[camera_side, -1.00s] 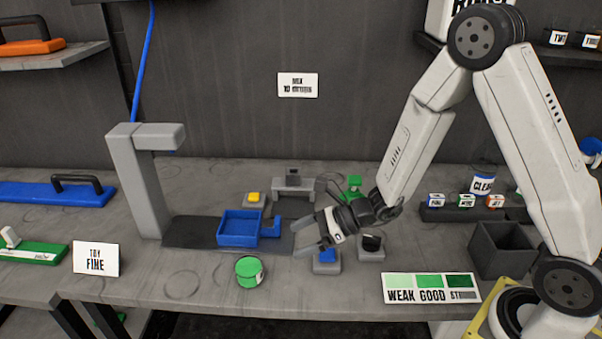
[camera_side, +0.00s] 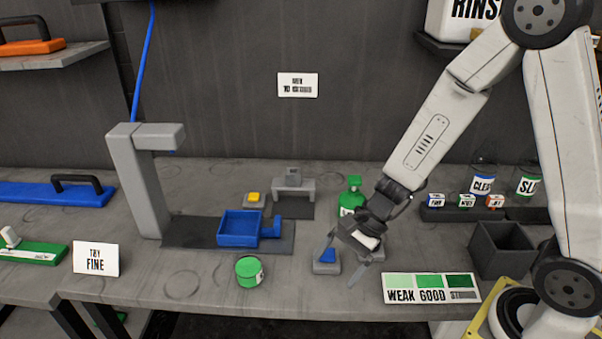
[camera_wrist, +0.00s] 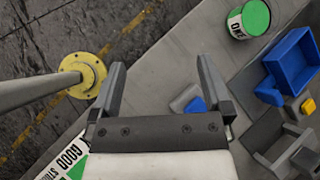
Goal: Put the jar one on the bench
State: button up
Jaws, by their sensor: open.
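Jar one (camera_side: 249,271) is a small jar with a green top and a white label. It stands upright on the grey bench (camera_side: 205,285) near the front edge, left of my gripper. It also shows at the top right of the wrist view (camera_wrist: 250,18), where the label seems to read ONE. My gripper (camera_side: 341,266) is open and apart from the jar, over the bench by the blue-topped button. In the wrist view (camera_wrist: 161,66) nothing is between its fingers.
A blue tray (camera_side: 238,229) lies behind the jar. A blue-topped button (camera_side: 327,262) is close to my fingers. A green bottle (camera_side: 351,195) stands behind my gripper, and an open grey bin (camera_side: 502,248) is at the right. Bench around the jar is clear.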

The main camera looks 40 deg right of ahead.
jog(key=s+d+r+n+t+h, duration=0.1)
jog(key=s+d+r+n+h, duration=0.2)
jog(key=d+n+h, duration=0.5)
jog(key=d+n, duration=0.2)
jog(key=n, duration=0.5)
jog(key=shift+d+r, duration=0.15)
dwell(0.8)
